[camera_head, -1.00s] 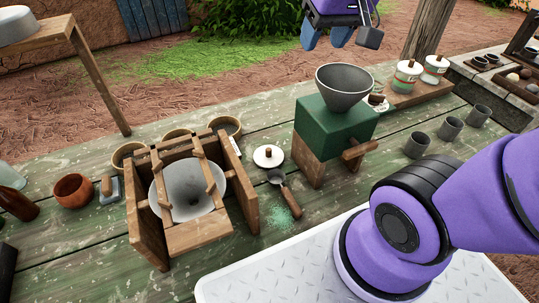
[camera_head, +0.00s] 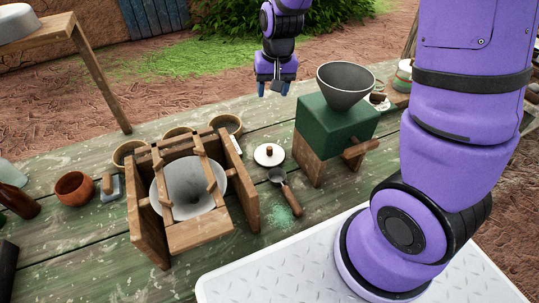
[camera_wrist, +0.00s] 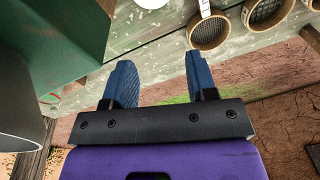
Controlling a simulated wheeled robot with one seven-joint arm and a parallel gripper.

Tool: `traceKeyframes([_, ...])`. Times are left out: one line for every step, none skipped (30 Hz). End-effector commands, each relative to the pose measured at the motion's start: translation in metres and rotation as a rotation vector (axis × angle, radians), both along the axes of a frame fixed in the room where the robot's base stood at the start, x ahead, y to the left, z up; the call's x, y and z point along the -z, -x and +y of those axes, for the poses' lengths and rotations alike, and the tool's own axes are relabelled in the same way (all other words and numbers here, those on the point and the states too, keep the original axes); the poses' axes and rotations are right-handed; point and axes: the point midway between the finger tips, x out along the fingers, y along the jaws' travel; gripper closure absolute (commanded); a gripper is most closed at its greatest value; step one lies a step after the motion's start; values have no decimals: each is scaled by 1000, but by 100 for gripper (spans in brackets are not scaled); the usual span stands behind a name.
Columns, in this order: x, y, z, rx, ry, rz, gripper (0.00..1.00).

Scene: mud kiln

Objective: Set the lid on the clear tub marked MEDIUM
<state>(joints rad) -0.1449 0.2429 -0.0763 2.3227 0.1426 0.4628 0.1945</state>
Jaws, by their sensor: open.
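A round white lid (camera_head: 269,154) with a brown knob lies on the green table, between the wooden frame and the green box. A white edge, likely this lid (camera_wrist: 151,3), shows at the top of the wrist view. My gripper (camera_head: 275,88) hangs open and empty, beyond the table's far edge and above the lid in the head view. Its two blue fingers (camera_wrist: 160,85) are apart in the wrist view. A tub (camera_head: 404,72) at the right is mostly hidden behind my arm. Something pale (camera_head: 379,102) behind the green box is partly hidden. I cannot read MEDIUM anywhere.
A green box (camera_head: 335,123) with a grey funnel (camera_head: 345,84) stands right of the lid. A wooden frame (camera_head: 152,213) holding a grey bowl (camera_head: 188,188) stands left. A scoop (camera_head: 284,188) lies in front of the lid. Several round sieves (camera_head: 228,125) stand behind the frame.

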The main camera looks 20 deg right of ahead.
Motion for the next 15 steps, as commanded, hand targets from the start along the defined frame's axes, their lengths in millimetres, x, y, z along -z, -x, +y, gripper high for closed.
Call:
traceKeyframes([15,-4,1,7,4,19,48])
traceKeyframes([23,-6,2,12,7,26,48])
traceKeyframes([34,-9,2,19,10,36,48])
traceKeyframes([42,-11,3,24,11,43,48])
traceKeyframes([50,-13,4,29,14,49,48])
traceKeyframes([61,-15,5,37,17,59,48])
traceKeyframes([69,-16,5,43,20,66,48])
traceKeyframes([77,-17,6,48,23,73,48])
traceKeyframes([88,-18,6,54,27,80,48])
traceKeyframes([95,-19,6,58,30,88,48])
traceKeyframes([101,-20,7,62,32,92,48])
traceKeyframes([110,-21,7,67,36,97,48])
traceKeyframes([115,-21,7,72,38,101,48])
traceKeyframes([120,-21,7,75,40,105,48])
traceKeyframes([126,-22,7,78,43,109,48])
